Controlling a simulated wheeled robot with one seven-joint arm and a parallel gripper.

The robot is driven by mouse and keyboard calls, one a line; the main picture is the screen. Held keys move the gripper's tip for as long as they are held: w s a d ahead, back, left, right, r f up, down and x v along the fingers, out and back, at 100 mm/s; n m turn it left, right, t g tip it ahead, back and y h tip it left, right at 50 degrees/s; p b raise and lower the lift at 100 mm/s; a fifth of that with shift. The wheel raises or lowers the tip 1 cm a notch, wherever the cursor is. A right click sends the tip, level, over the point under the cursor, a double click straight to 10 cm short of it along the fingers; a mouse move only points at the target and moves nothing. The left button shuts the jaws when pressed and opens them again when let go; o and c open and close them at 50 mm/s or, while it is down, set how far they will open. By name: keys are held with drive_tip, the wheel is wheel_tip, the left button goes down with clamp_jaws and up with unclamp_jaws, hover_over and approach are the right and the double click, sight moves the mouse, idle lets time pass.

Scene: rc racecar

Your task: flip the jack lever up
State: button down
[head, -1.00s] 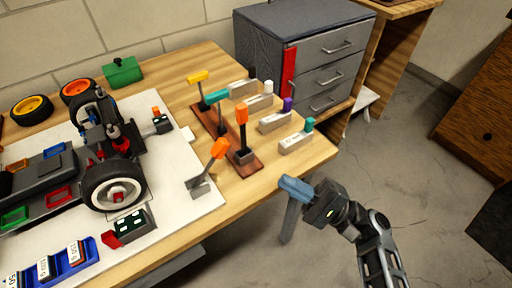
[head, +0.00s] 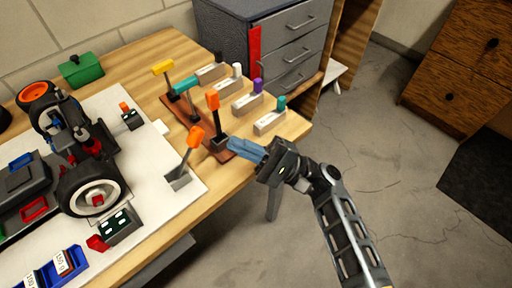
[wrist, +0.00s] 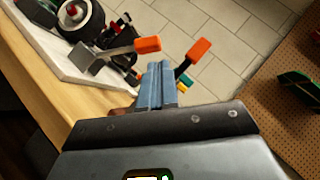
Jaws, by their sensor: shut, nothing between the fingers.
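Two orange-handled levers stand near my gripper. One lever (head: 194,138) rises tilted from a grey base on the right edge of the white board; I take it as the jack lever, though no label shows. The other orange lever (head: 212,101) stands upright on the brown strip. My gripper (head: 234,146) is shut and empty, its blue fingers pointing left just right of both levers, apparently apart from them. In the wrist view the fingers (wrist: 156,70) point between the board lever's orange handle (wrist: 147,45) and the other orange handle (wrist: 199,48).
The brown strip (head: 180,112) also carries a yellow lever (head: 162,67) and a teal lever (head: 185,84). Several labelled switch blocks, one teal-tipped (head: 270,123), line the table's right side. The car's wheel (head: 92,190) is left of the levers. Open floor lies right of the table.

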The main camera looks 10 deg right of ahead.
sight(203, 130)
drive_tip(key=shift+p+x, duration=0.3)
drive_tip(key=shift+x, duration=1.75)
drive_tip(key=shift+r, duration=0.2)
